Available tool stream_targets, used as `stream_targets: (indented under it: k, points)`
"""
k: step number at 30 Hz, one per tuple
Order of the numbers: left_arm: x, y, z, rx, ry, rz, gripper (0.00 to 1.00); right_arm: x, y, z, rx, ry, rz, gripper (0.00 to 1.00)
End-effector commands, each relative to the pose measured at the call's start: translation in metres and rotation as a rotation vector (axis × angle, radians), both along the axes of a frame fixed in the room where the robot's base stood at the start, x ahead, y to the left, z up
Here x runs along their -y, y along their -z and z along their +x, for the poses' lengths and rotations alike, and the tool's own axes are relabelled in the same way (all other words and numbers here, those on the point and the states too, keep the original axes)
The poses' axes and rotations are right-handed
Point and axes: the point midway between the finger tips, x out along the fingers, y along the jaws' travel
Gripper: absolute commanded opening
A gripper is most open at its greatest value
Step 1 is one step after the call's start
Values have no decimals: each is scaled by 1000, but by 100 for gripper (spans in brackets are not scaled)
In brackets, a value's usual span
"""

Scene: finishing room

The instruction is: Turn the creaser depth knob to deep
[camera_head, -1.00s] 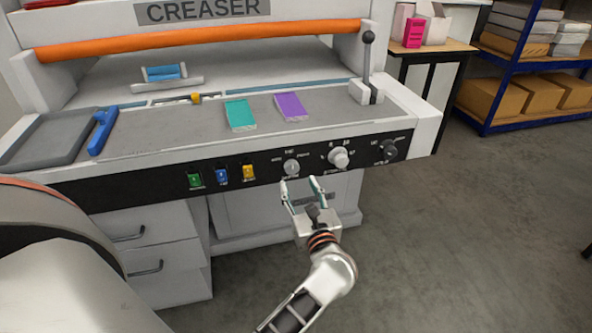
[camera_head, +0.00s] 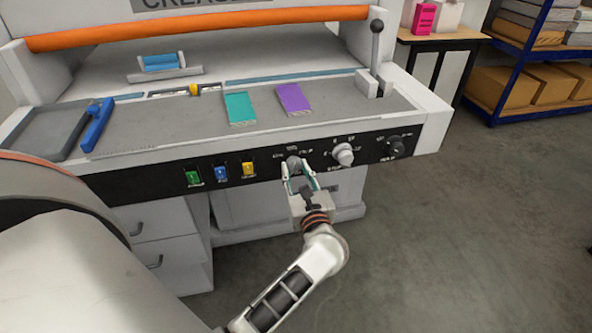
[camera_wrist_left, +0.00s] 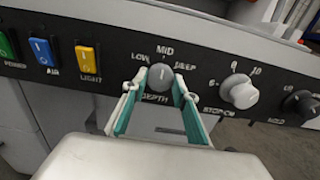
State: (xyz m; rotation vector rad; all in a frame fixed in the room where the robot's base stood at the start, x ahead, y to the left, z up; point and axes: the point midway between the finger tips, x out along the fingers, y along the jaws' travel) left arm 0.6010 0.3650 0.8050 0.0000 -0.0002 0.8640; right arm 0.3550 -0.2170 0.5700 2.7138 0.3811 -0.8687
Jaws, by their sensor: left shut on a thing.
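The creaser depth knob (camera_head: 294,164) is a grey round knob on the black front panel. In the left wrist view the depth knob (camera_wrist_left: 161,77) has LOW at its left, MID above and DEEP at its right, with DEPTH below. I cannot clearly tell which mark its pointer faces. My left gripper (camera_head: 299,174) reaches up to the panel from below. In the left wrist view the fingers of my left gripper (camera_wrist_left: 160,84) stand on both sides of the knob, shut on it. My right gripper is not in view.
Green, blue and yellow switches (camera_head: 221,173) sit left of the knob. A larger pale knob (camera_head: 343,154) and a dark knob (camera_head: 396,147) sit to its right. Teal (camera_head: 240,107) and purple (camera_head: 293,99) pads lie on the bed above. A lever (camera_head: 376,45) stands at right.

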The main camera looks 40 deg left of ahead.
Motion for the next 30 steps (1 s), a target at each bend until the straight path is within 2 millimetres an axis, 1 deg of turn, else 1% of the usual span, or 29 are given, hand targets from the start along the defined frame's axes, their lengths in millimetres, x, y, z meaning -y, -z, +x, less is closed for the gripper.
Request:
stream_targets:
  k: [8,14,20,24,30]
  points:
    - [0,-1,0,-12,0,12,7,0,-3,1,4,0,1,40]
    - [0,-4,1,-69,0,61,7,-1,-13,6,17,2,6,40]
    - [-1,-6,0,-183,-1,159,7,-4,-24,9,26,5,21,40]
    - [-1,-7,0,-281,-1,242,7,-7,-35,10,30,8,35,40]
    - [-1,-7,0,-427,-1,366,7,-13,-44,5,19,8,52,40]
